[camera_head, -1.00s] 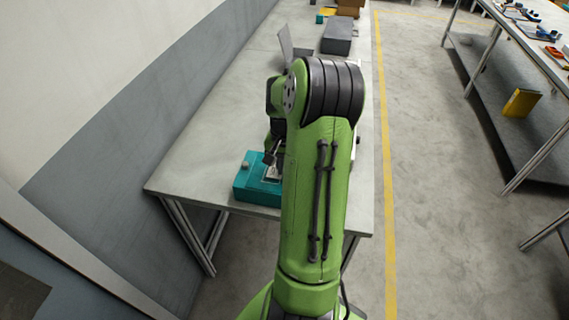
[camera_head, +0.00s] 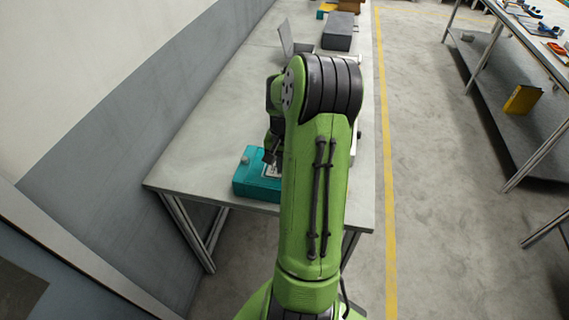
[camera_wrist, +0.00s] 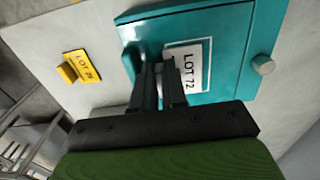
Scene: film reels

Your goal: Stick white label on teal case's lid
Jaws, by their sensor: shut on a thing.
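The teal case (camera_head: 257,187) lies at the near end of the table, partly hidden by my arm in the head view. Its lid (camera_wrist: 222,35) fills the upper middle of the wrist view, with a grey knob (camera_wrist: 263,65) at the right. A white label reading "LOT 72" (camera_wrist: 189,70) lies over a pale outlined rectangle (camera_wrist: 207,50) on the lid, slightly askew to it. My gripper (camera_wrist: 160,68) is shut on the label's left end, which the fingers partly hide. I cannot tell whether the label touches the lid.
A yellow label reading "LOT 29" (camera_wrist: 82,66) lies on the table (camera_head: 205,150), left of the case in the wrist view. A dark grey box (camera_head: 338,32) and a grey upright panel (camera_head: 287,40) stand farther back. The table's left middle is clear.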

